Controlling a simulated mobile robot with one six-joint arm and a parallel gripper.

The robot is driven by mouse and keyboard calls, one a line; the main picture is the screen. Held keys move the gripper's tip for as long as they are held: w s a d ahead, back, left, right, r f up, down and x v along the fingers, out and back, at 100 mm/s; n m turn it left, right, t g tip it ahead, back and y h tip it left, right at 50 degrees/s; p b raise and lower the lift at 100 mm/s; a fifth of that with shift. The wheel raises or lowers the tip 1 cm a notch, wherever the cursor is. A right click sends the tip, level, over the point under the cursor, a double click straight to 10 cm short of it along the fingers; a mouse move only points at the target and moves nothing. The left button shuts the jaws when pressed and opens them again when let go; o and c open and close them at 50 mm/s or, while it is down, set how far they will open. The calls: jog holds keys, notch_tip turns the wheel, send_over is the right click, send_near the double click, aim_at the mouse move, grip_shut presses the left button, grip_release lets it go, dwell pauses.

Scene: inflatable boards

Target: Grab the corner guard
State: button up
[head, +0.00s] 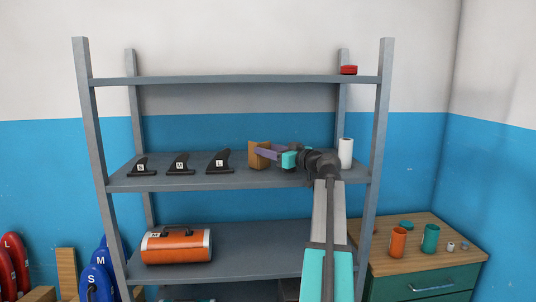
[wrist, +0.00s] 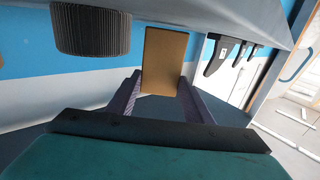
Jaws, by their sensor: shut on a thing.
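The corner guard (head: 258,160) is a brown, cardboard-like piece on the middle shelf of the grey rack, right of the fin marked L. In the wrist view the corner guard (wrist: 164,58) stands up as a flat brown panel between my two purple fingers. My gripper (head: 266,153) reaches in from the right and is shut on it; the gripper also shows in the wrist view (wrist: 161,86). I cannot tell whether the guard still touches the shelf.
Several black fins (head: 180,164) stand left on the middle shelf (head: 200,183). A white roll (head: 346,153) stands near the right post. A red item (head: 348,70) sits on the top shelf. An orange cylinder (head: 177,245) lies below. Mugs (head: 398,242) stand on the cabinet at right.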

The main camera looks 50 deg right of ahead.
jog(key=s+a+r+b, duration=0.2)
jog(key=s, duration=0.5)
jog(key=s+a+r+b, duration=0.2)
jog(key=s+b, duration=0.1)
jog(key=s, duration=0.5)
jog(key=shift+s+r, duration=0.15)
jog(key=shift+s, duration=0.1)
jog(key=shift+w, duration=0.1)
dwell(0.4)
